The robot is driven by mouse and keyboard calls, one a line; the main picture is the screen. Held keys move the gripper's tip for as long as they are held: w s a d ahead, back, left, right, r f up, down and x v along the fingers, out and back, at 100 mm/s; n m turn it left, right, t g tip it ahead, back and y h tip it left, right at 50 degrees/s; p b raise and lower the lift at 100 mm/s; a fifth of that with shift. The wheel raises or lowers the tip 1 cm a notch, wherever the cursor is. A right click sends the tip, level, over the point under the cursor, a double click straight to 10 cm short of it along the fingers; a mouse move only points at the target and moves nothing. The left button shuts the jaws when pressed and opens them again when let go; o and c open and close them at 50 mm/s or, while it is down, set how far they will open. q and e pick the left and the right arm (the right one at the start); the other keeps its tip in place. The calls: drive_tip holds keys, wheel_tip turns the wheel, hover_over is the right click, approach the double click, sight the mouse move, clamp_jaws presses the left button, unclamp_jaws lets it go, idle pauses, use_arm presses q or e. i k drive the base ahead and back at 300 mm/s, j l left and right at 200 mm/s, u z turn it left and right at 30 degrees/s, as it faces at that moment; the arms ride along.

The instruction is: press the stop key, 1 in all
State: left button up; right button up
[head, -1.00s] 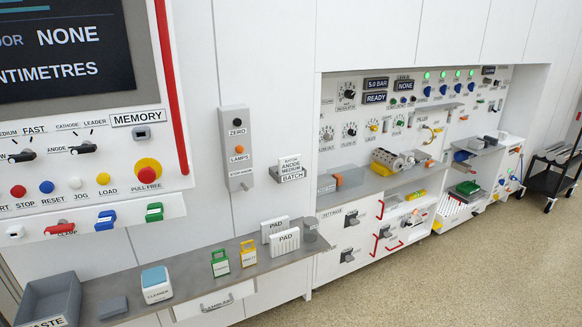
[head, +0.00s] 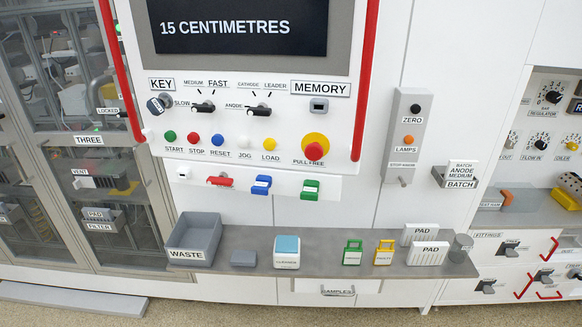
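The stop key is a round red button (head: 191,138) above the label STOP, on the white control panel (head: 330,152) in the middle of the head view. It sits between the green START button (head: 170,135) and the blue RESET button (head: 217,140). Nothing covers it. Neither of my grippers shows in the head view.
A larger red knob on yellow (head: 315,149), labelled PULL FREE, is at the panel's right. Red vertical bars (head: 366,80) flank the panel. Below, a grey shelf (head: 340,258) holds a waste bin (head: 196,238), a cleaner box (head: 286,252) and pads (head: 428,254).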

sight(193, 137)
drive_tip(key=i+j, duration=0.1)
drive_tip(key=i, duration=0.35)
drive_tip(key=i+j, duration=0.1)
drive_tip(key=i, duration=0.35)
drive_tip(key=k+j, duration=0.15)
drive_tip(key=j, duration=0.15)
drive_tip(key=k+j, duration=0.1)
drive_tip(key=j, duration=0.2)
